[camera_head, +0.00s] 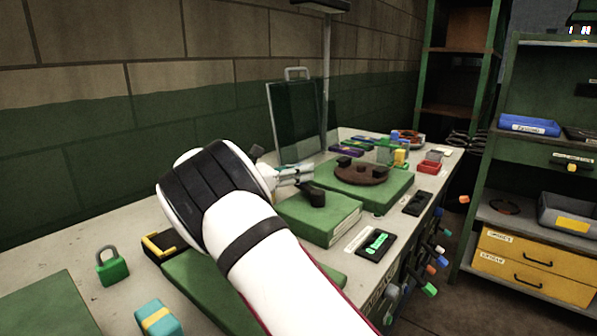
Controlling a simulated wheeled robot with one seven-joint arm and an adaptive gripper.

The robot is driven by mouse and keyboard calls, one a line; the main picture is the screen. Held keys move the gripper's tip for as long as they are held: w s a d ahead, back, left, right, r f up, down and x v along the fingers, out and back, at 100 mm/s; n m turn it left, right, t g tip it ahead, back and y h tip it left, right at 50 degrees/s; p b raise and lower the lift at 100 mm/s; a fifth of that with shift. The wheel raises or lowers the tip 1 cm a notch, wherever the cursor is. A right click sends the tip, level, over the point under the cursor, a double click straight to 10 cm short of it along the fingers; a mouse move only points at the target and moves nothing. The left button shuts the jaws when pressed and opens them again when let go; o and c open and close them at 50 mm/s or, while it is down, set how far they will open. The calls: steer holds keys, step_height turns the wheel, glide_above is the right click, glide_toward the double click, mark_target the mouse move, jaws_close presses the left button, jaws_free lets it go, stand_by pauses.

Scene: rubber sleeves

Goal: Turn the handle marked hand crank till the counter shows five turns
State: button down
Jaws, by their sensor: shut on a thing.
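A green block (335,228) sits on the bench, with a dark crank handle (314,197) at its top. My gripper (297,178) reaches in from the left over this block and is shut on the handle; the exact grip is small and partly hidden by my own wrist. A small black counter (376,244) with lit green digits lies in front of the block; its number is too small to read. A white label strip (358,239) lies beside the counter, its text not legible.
A brown disc with dark knobs (361,172) sits on a green base behind the block. A glass panel (296,118) stands at the back. A green padlock (112,266) and a teal block (158,318) are at left. Coloured knobs line the bench front. Shelves stand at right.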

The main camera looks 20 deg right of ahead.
steer(key=c, duration=1.4)
jaws_free()
steer(key=shift+o, duration=0.2)
steer(key=s+a, duration=0.2)
steer(key=a, duration=0.9)
steer(key=shift+s+a, duration=0.15)
steer(key=shift+a, duration=0.25)
steer(key=shift+c, duration=0.3)
